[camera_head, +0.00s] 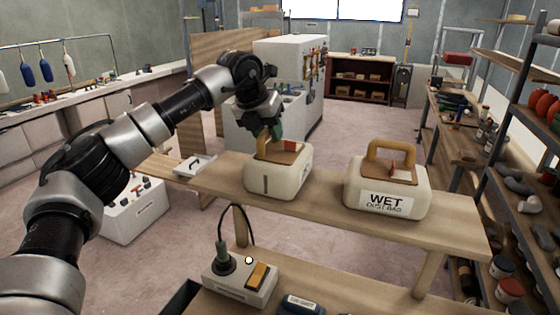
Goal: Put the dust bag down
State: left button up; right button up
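A cream dust bag (272,182) with a tan top and a yellow handle is at the wooden bench (330,208), close to its front edge. It looks upright, and its base appears to meet the bench top. My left gripper (268,128) is at its handle from above and hides part of it. The fingers are small and dark, so I cannot tell whether they are closed on the handle. A second cream bag (372,190), labelled "WET DUST BAG", stands upright on the bench to the right, apart from the first. My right gripper is not in view.
A small white tray (194,165) lies at the bench's left end. A box with a plug and an orange switch (240,281) sits on a nearer, lower surface. Shelves (520,150) with loose parts stand at the right. The bench is bare between the bags and at its right end.

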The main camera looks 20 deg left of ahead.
pick_arm(q)
grip_shut()
